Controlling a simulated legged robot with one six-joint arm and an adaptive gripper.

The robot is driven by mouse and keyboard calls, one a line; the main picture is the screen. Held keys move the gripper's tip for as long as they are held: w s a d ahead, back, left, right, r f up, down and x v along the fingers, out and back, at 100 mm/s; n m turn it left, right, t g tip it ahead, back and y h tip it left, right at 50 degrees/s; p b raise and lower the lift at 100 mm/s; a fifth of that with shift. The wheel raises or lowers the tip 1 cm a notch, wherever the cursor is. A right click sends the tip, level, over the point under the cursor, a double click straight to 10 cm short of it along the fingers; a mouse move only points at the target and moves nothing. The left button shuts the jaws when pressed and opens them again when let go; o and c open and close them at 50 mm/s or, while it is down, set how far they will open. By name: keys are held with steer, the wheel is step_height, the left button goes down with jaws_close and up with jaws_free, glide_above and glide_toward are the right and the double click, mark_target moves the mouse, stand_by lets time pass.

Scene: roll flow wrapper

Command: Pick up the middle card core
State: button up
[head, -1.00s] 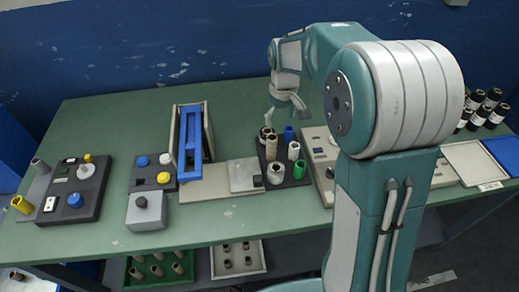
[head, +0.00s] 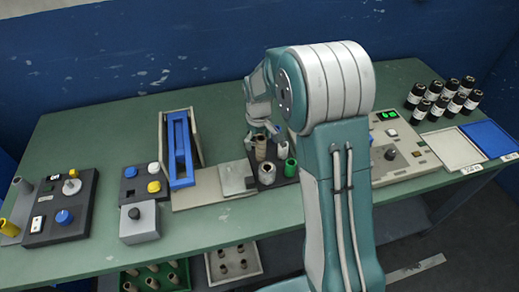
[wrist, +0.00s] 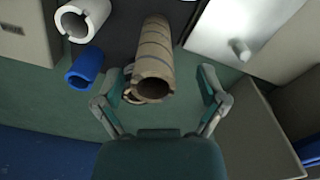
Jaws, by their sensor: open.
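A brown spiral-wound card core (wrist: 155,50) stands between the two fingers of my gripper (wrist: 161,97) in the wrist view. The fingers are open, with a gap on each side of the core. Part of another brown core (wrist: 129,95) shows behind it, mostly hidden. In the head view my gripper (head: 263,129) is low over the dark core tray, at the brown card core (head: 261,148). My arm hides part of the tray, so I cannot tell surely which core is the middle one.
A white core (wrist: 85,18) and a blue core (wrist: 85,68) stand close beside my gripper. A green core (head: 290,167) and a pale core (head: 267,174) stand at the tray's front. A blue-framed unit (head: 181,148) is left; black bottles (head: 440,97) are right.

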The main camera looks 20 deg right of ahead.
step_height(320, 180, down, 2)
steer(key=shift+f, duration=0.15)
steer(key=shift+d+f, duration=0.15)
steer(key=shift+d, duration=0.25)
steer(key=c, duration=0.9)
steer(key=shift+a, duration=0.25)
steer(key=shift+c, duration=0.8)
